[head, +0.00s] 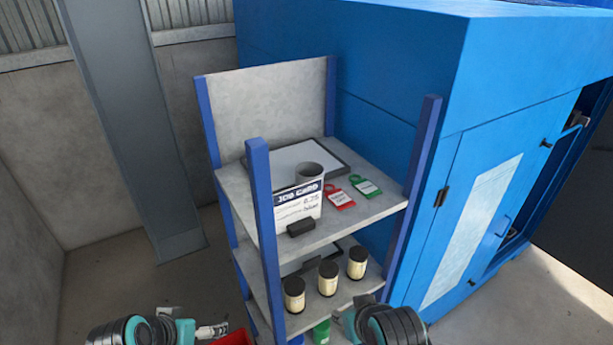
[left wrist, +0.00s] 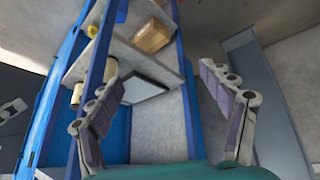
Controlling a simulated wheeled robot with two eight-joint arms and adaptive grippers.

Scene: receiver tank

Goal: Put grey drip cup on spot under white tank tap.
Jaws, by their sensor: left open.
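A grey cup (head: 309,172) stands upright on the top shelf of a blue-posted rack, partly hidden behind a white job card (head: 300,205). No white tank, tap or marked spot shows in either view. My left gripper (left wrist: 160,75) is open and empty in the left wrist view, with parts of the rack seen beyond its fingers. In the head view my left gripper (head: 205,331) is low at the bottom edge, below and left of the cup and apart from it. My right gripper (head: 345,320) is at the bottom edge, mostly hidden by its own wrist.
The top shelf (head: 372,209) also holds a dark-framed board (head: 283,155), a red tag (head: 339,197), a green tag (head: 366,187) and a black block (head: 300,227). Three dark-lidded jars (head: 328,279) stand on the shelf below. A blue cabinet (head: 440,170) stands close behind and right.

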